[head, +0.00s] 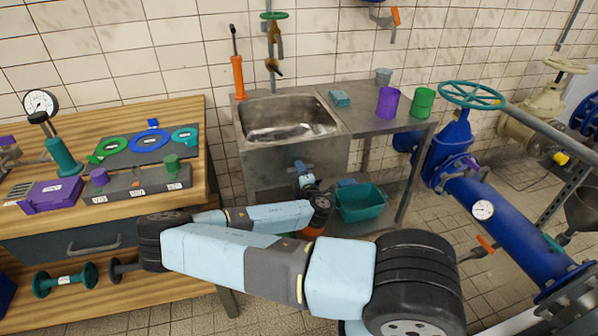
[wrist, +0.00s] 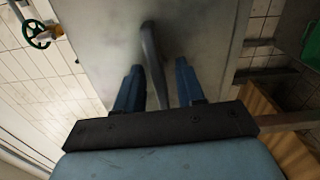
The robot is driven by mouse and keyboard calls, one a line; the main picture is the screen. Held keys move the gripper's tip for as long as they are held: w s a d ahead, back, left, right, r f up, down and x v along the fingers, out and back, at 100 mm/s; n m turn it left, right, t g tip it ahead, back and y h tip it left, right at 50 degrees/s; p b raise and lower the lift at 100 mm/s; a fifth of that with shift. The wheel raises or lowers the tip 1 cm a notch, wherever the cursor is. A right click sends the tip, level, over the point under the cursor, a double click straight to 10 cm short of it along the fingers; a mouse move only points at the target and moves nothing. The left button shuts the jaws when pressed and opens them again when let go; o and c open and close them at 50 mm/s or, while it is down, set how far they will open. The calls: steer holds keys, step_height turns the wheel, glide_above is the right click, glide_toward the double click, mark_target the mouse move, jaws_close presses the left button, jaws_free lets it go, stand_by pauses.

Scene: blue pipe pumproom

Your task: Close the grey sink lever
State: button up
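The grey sink lever (wrist: 150,38) shows in the wrist view as a dark grey bar against the pale metal front of the sink. My gripper (wrist: 159,66) is open, with one blue finger on each side of the lever. The lever passes between the fingers, and gaps show on both sides, so neither finger seems to touch it. In the head view, my gripper (head: 300,167) is in front of the steel sink (head: 265,158), below the basin. I cannot make out the lever in the head view; my gripper and arm may hide it.
A teal crate (head: 362,204) is right of the gripper, low beside the sink. A wooden workbench (head: 190,112) stands left. A purple cup (head: 388,102) and a green cup (head: 423,102) stand on the counter. A blue pipe (head: 510,222) runs along the right.

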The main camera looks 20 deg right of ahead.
steer(key=shift+w, duration=0.3)
steer(key=shift+c, duration=0.2)
jaws_close()
steer(key=shift+f, duration=0.1)
stand_by(0.4)
steer(key=shift+o, duration=0.2)
jaws_free()
steer(key=s, duration=1.3)
steer(key=shift+s, duration=0.4)
